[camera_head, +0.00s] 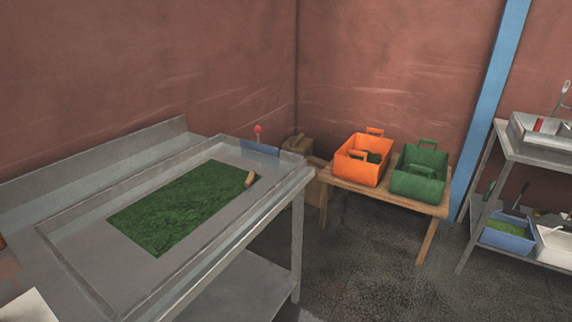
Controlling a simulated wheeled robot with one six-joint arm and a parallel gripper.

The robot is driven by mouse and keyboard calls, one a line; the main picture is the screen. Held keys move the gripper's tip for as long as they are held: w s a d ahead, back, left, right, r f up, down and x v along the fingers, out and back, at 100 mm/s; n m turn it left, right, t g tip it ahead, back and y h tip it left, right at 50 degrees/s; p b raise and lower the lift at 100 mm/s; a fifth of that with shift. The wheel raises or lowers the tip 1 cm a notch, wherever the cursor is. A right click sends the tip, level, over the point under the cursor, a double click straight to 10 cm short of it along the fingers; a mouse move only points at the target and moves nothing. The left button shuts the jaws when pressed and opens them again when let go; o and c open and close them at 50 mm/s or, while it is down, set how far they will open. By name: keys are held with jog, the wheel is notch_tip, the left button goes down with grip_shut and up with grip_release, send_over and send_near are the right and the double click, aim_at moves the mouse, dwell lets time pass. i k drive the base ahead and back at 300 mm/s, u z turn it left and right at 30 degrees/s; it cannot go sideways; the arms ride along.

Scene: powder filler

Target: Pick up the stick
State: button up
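A short light-brown stick (250,179) lies at the right end of the dark green patch (165,215) on the metal table (101,246). It looks slightly tilted, with its near end by the green patch's edge. Whether it rests on the green or on the bare metal beside it is hard to tell. My gripper is not in view.
A red-knobbed lever (258,130) rises by a blue panel (260,149) at the table's far corner. A wooden table (427,207) carries an orange crate (359,172) and a green crate (415,183). A metal shelf (487,167) stands at right. Dark floor (375,265) between is clear.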

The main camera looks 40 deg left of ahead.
aim_at(251, 178)
jog(key=u, duration=0.2)
jog(key=i, duration=1.55)
jog(key=u, duration=1.45)
jog(key=i, duration=1.05)
jog(key=u, duration=1.05)
jog(key=i, duration=0.15)
jog(key=u, duration=0.05)
